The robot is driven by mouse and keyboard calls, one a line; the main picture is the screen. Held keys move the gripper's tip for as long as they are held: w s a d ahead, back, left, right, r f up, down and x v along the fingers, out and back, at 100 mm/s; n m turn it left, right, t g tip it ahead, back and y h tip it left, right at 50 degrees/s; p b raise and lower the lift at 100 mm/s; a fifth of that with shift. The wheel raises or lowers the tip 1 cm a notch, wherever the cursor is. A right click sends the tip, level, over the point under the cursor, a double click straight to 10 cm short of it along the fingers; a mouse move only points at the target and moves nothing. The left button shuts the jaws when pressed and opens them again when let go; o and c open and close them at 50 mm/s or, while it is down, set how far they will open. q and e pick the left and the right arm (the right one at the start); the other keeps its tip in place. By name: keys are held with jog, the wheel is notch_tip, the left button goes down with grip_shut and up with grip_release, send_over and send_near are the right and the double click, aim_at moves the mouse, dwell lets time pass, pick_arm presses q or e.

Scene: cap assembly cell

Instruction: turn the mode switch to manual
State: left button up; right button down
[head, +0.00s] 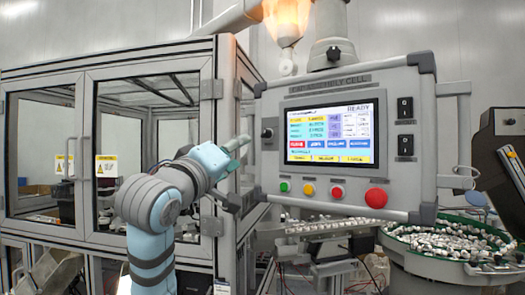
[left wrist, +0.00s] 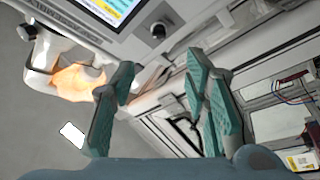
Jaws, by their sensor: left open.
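A control panel (head: 270,92) with a lit screen stands at the centre right of the head view. A small black knob (head: 267,133) is on its left edge, left of the screen; it looks like a rotary switch, but I cannot read its setting or label. A dark knob (left wrist: 158,30) also shows on the panel in the left wrist view. Two black switch plates (head: 404,108) are on the panel's right side. My left gripper (head: 240,143) is open and empty, just left of the black knob and apart from it. Its spread fingers show in the left wrist view (left wrist: 160,68).
Green, yellow and red buttons (head: 336,192) and a large red button (head: 376,198) line the panel's bottom. A framed glass enclosure (head: 150,65) stands left. A green-rimmed bowl of small parts (head: 440,262) is at lower right.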

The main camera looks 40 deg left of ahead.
aim_at(264, 135)
pick_arm(q)
jog(key=p+x, duration=0.6)
jog(key=x, duration=0.7)
jog(key=shift+w+r, duration=0.2)
jog(key=shift+r, duration=0.05)
jog(key=shift+w+a, duration=0.15)
jog(key=shift+w, duration=0.35)
grip_shut()
